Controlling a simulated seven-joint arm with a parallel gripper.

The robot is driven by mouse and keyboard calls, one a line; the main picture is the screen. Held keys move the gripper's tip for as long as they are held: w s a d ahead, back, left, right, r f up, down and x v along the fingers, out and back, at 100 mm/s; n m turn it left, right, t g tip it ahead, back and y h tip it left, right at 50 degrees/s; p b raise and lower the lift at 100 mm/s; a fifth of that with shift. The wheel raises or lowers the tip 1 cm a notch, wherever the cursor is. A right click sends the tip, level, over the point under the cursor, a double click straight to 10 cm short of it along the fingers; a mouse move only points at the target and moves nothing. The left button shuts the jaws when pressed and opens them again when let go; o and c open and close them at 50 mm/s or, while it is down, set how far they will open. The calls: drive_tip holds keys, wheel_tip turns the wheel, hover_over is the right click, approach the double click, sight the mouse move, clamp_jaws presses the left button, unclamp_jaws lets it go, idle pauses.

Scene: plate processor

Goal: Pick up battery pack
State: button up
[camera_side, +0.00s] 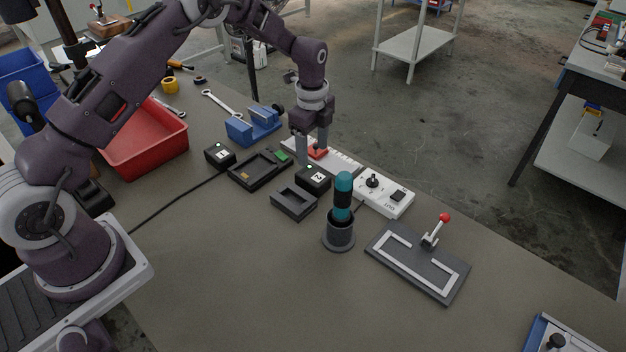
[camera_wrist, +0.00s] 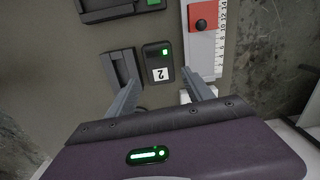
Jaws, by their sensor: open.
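A black box marked 2 (camera_side: 314,178), which looks like a battery pack, sits on the table beside the grey empty tray (camera_side: 293,203). In the wrist view this box (camera_wrist: 158,60) shows a green light and a white label. A similar box marked 1 (camera_side: 219,155) sits farther left, beside a larger dark tray (camera_side: 250,181) with a green part at its corner. My gripper (camera_side: 312,155) points down above the table, just behind box 2 in the side view. In the wrist view its open fingers (camera_wrist: 163,76) are on either side of the label end of box 2, with nothing held.
A white scale with a red slider (camera_side: 317,152) lies close by my gripper. A white control box (camera_side: 385,195), a teal cylinder in a dark holder (camera_side: 340,232) and a plate with a red-knobbed lever (camera_side: 420,277) stand to the right.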

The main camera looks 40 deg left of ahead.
sight(313, 174)
drive_tip(key=shift+m, duration=0.3)
wheel_tip(313, 174, down, 10)
drive_tip(key=shift+r, duration=0.15)
clamp_jaws()
